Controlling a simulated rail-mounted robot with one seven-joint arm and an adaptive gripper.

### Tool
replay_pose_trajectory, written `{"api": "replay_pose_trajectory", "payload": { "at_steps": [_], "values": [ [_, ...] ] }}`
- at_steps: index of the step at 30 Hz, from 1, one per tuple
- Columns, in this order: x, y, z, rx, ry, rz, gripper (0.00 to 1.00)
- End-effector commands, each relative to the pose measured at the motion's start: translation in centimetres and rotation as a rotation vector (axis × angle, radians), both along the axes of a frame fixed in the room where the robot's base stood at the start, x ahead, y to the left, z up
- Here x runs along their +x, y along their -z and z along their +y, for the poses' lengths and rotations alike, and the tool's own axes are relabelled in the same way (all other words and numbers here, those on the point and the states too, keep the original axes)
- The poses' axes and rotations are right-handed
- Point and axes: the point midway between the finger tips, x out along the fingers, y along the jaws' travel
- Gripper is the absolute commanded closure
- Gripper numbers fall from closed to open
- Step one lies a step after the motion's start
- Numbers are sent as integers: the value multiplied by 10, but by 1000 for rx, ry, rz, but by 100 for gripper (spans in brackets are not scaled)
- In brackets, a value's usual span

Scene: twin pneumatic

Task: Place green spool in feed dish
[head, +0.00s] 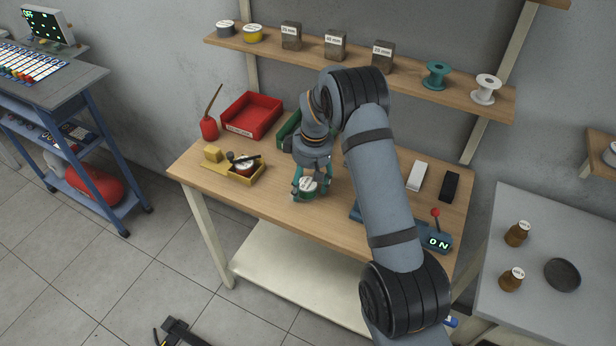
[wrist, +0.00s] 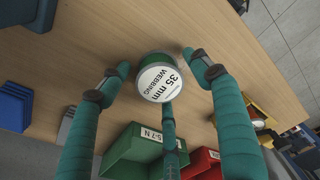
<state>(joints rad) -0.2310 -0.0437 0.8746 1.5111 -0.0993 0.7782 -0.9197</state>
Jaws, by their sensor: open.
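A green spool (head: 307,185) with a white top label stands on the wooden bench, near its front edge. In the wrist view the green spool (wrist: 160,78) reads "35 mm WEBBING". My gripper (head: 312,181) is directly over it and open, with its fingers on either side. In the wrist view my gripper (wrist: 154,61) shows gaps between both fingertips and the spool. A teal flanged spool (head: 437,75) sits on the wall shelf. A dark round dish (head: 562,275), perhaps the feed dish, lies on the grey table at the right.
Red (head: 250,115) and green (head: 287,129) bins stand at the bench's back, the green one partly behind my arm. A yellow tray (head: 245,178) is left of the spool. A red-knobbed lever box (head: 437,242) is at right. Two brown jars (head: 517,232) stand near the dish.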

Motion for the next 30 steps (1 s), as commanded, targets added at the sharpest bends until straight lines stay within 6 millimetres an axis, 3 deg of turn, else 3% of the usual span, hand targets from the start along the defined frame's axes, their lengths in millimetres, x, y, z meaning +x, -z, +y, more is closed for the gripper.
{"api": "replay_pose_trajectory", "payload": {
  "at_steps": [5, 12, 18, 30],
  "values": [
    [0, -24, -2, 2, 0, -6, 37],
    [-4, -77, -6, 2, 0, -6, 37],
    [-6, -109, -9, 2, 0, -3, 37],
    [-8, -121, -10, 0, 0, 0, 36]
  ]
}}
